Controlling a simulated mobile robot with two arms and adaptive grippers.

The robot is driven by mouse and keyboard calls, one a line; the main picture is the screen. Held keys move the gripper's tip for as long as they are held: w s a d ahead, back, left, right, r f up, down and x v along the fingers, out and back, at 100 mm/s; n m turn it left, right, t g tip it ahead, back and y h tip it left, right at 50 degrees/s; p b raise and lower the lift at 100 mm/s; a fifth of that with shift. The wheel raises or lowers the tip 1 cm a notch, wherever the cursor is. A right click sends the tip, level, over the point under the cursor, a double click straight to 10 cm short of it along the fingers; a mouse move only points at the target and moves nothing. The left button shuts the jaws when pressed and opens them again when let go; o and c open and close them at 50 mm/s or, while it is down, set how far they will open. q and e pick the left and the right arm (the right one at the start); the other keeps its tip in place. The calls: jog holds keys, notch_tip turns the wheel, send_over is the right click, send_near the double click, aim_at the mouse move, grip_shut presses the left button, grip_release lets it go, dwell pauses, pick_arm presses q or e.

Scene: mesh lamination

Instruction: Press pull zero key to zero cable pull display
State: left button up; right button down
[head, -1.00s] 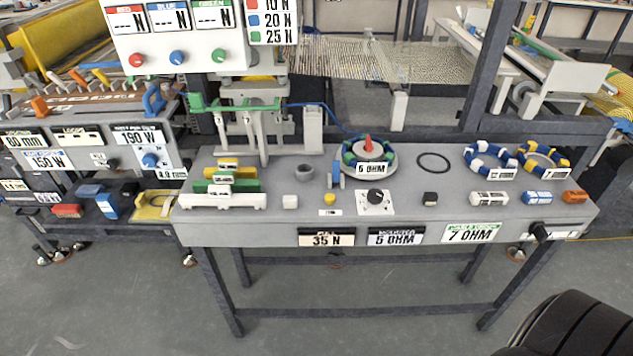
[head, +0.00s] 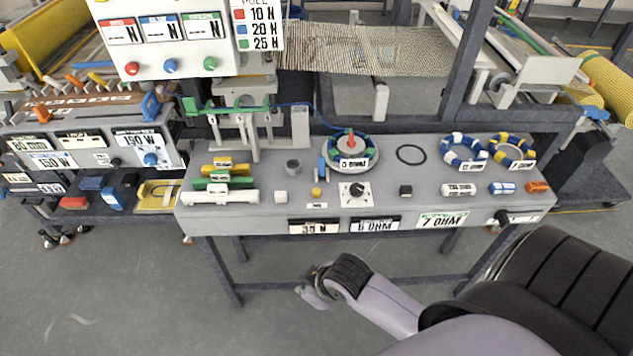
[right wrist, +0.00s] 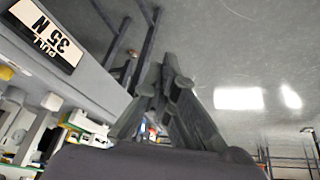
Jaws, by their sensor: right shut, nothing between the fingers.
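The pull display (head: 315,227) on the bench's front face reads 35 N; it also shows upside down at upper left in the right wrist view (right wrist: 45,37), marked PULL. A small yellow button (head: 317,192) stands on the bench top above it, behind a small white label (head: 317,206) too small to read. I cannot tell for certain that this is the zero key. My right gripper (head: 312,292) is in front of and below the bench edge, apart from it. In the right wrist view its fingers (right wrist: 165,72) are shut and empty. My left gripper is out of view.
A coil on a turntable (head: 350,163) stands behind. Other displays (head: 375,225) line the front face. The floor before the bench (head: 150,290) is clear.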

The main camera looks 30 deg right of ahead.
aim_at(315, 193)
jog(key=w+d+r+n+t+y, duration=0.1)
jog(key=w+r+n, duration=0.1)
jog(key=w, duration=0.4)
jog(key=w+d+r+n+t, duration=0.1)
jog(key=w+d+r+n, duration=0.15)
jog(key=w, duration=0.35)
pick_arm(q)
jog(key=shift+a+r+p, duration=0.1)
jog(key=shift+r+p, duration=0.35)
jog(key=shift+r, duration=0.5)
pick_arm(e)
jog(key=w+d+r+t, duration=0.1)
jog(key=w+d+r, duration=0.2)
jog(key=w+d, duration=0.3)
jog(key=w+d+r+n+t+h, duration=0.1)
jog(key=w+d+r, duration=0.2)
jog(key=w+d, duration=0.4)
jog(key=shift+d+r, duration=0.2)
jog(key=shift+d, duration=0.95)
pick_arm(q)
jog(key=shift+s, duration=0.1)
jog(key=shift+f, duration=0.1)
